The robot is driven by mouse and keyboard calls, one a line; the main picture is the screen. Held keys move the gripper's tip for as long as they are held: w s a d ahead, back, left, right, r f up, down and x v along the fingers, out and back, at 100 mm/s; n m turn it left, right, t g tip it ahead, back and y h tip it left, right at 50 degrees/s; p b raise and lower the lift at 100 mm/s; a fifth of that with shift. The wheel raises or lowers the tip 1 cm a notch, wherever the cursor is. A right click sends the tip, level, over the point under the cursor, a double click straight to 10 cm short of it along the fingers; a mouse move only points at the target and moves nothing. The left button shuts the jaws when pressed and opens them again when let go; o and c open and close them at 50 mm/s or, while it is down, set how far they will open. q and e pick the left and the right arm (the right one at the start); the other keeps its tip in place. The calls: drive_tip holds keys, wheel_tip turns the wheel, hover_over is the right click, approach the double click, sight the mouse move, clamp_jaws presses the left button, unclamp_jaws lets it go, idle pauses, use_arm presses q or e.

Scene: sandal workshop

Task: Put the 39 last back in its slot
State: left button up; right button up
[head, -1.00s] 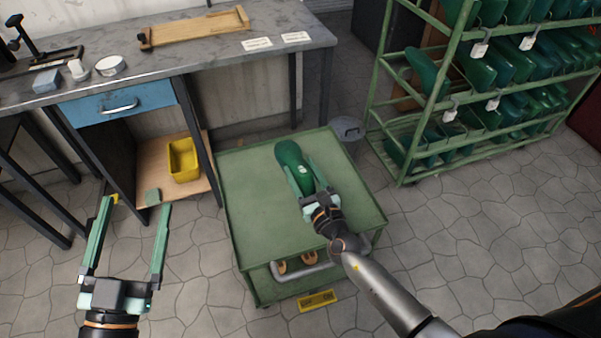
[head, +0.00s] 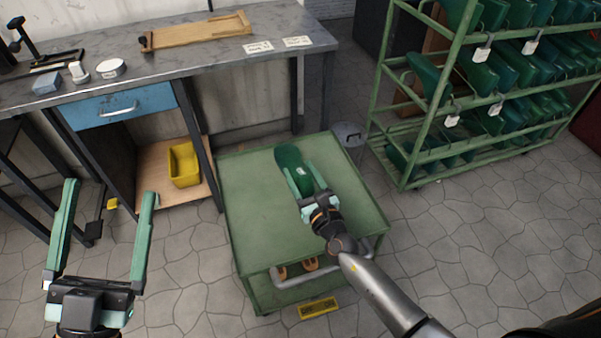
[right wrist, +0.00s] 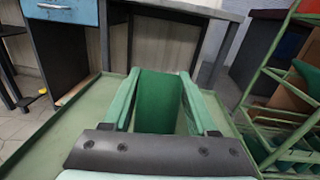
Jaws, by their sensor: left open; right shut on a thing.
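A dark green last (head: 291,165) is above or on the top of the green cart (head: 247,215); I cannot tell if it touches. My right gripper (head: 306,183) is shut on it. In the right wrist view the last (right wrist: 158,100) shows between the two fingers of the right gripper (right wrist: 160,95). Its number cannot be read. My left gripper (head: 107,200) is open and empty, over the floor left of the cart. The green rack (head: 420,120) at the right holds several green lasts, with white tags on its rails. I cannot make out which slot is the 39.
A grey workbench (head: 200,58) with a blue drawer (head: 118,106) stands behind the cart. A yellow bin (head: 184,164) sits on its lower shelf. A grey round bin (head: 349,136) stands between cart and rack. Open floor lies right of the cart.

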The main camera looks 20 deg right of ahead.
drive_tip(key=shift+f, duration=0.2)
drive_tip(key=shift+f+b, duration=0.25)
drive_tip(key=shift+b, duration=0.2)
use_arm(q)
drive_tip(key=s+r+m+h, duration=0.3)
drive_tip(key=s+r+h, duration=0.1)
use_arm(e)
drive_tip(key=shift+f+b, duration=1.45)
drive_tip(key=shift+f, duration=0.05)
use_arm(q)
drive_tip(key=shift+n, duration=0.4)
drive_tip(key=shift+w+d+f+b, duration=0.15)
drive_tip(key=shift+f+b, duration=0.15)
drive_tip(key=shift+f, duration=0.5)
drive_tip(key=shift+w+d+f+b, duration=0.2)
drive_tip(key=shift+f+b, duration=0.1)
drive_tip(key=shift+f, duration=0.55)
drive_tip(key=shift+w+d+f+b, duration=0.15)
drive_tip(key=shift+f+b, duration=0.15)
drive_tip(key=shift+f, duration=0.5)
use_arm(e)
drive_tip(key=shift+f, duration=0.95)
use_arm(q)
drive_tip(key=shift+f+b, duration=0.3)
drive_tip(key=shift+f, duration=0.05)
use_arm(e)
drive_tip(key=shift+f, duration=0.3)
